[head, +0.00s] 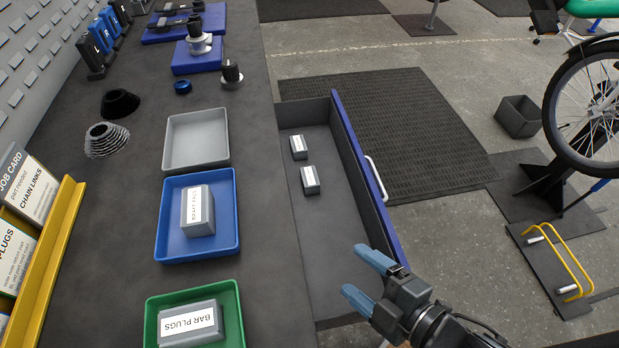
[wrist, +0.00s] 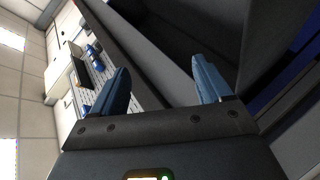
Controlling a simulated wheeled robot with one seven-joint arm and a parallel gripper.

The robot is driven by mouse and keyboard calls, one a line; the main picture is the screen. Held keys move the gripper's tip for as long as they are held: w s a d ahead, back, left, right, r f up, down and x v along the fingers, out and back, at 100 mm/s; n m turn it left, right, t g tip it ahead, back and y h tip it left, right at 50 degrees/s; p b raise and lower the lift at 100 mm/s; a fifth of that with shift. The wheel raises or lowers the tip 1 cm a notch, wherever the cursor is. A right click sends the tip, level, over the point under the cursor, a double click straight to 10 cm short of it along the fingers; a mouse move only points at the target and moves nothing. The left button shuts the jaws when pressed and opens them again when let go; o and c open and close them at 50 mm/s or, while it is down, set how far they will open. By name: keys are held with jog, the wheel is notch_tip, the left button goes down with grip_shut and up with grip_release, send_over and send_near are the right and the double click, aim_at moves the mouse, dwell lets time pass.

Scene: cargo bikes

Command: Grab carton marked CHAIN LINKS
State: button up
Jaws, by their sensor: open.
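Two small grey cartons with white labels lie in the open drawer, a far one (head: 299,147) and a nearer one (head: 310,181); their print is too small to read. A grey carton (head: 198,211) sits in the blue tray (head: 167,232); its label is sideways and I cannot read it surely. A carton marked BAR PLUGS (head: 190,325) sits in the green tray (head: 234,302). My gripper (head: 366,280) is open and empty over the near end of the drawer, nearer than both drawer cartons. In the wrist view my open fingers (wrist: 161,75) show no carton between them.
The drawer (head: 318,262) stands out from the bench, with a blue front (head: 357,160) and a white handle (head: 377,178). A grey tray (head: 197,139) is empty. A job card (head: 32,187) reading CHAIN LINKS stands in a yellow rack (head: 51,245). A bike wheel (head: 590,105) is at right.

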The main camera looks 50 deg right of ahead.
aim_at(310, 178)
jog(key=w+d+f+n+h, duration=0.1)
jog(key=w+f+n, duration=0.1)
jog(key=w+n, duration=0.1)
jog(key=w+d+f+n+g, duration=0.1)
jog(key=w+d+f+n, duration=0.1)
jog(key=w, duration=0.3)
jog(key=w+d+f+n+h+p, duration=0.1)
jog(key=w+d+f+n, duration=0.1)
jog(key=w+f+n, duration=0.1)
jog(key=shift+w+d+f+n+h, duration=0.1)
jog(key=shift+w+f+n+h, duration=0.25)
jog(key=shift+w+n, duration=0.5)
jog(key=w+d+f+n+h, duration=0.1)
jog(key=w+d+n, duration=0.2)
jog(key=w, duration=0.1)
jog(key=w+d+f+n+g+h, duration=0.1)
jog(key=w+d+n, duration=0.1)
jog(key=w+d, duration=0.1)
jog(key=w+d+f+n+h, duration=0.1)
jog(key=w+d+f+n, duration=0.1)
jog(key=w, duration=0.3)
jog(key=shift+d+n+g+h, duration=0.4)
jog(key=shift+d+n, duration=0.2)
jog(key=shift+n, duration=0.25)
jog(key=b+x, duration=0.1)
jog(key=x, duration=0.4)
jog(key=shift+w+a, duration=0.1)
jog(key=shift+w, duration=0.2)
jog(key=shift+c, duration=0.3)
jog(key=c, duration=1)
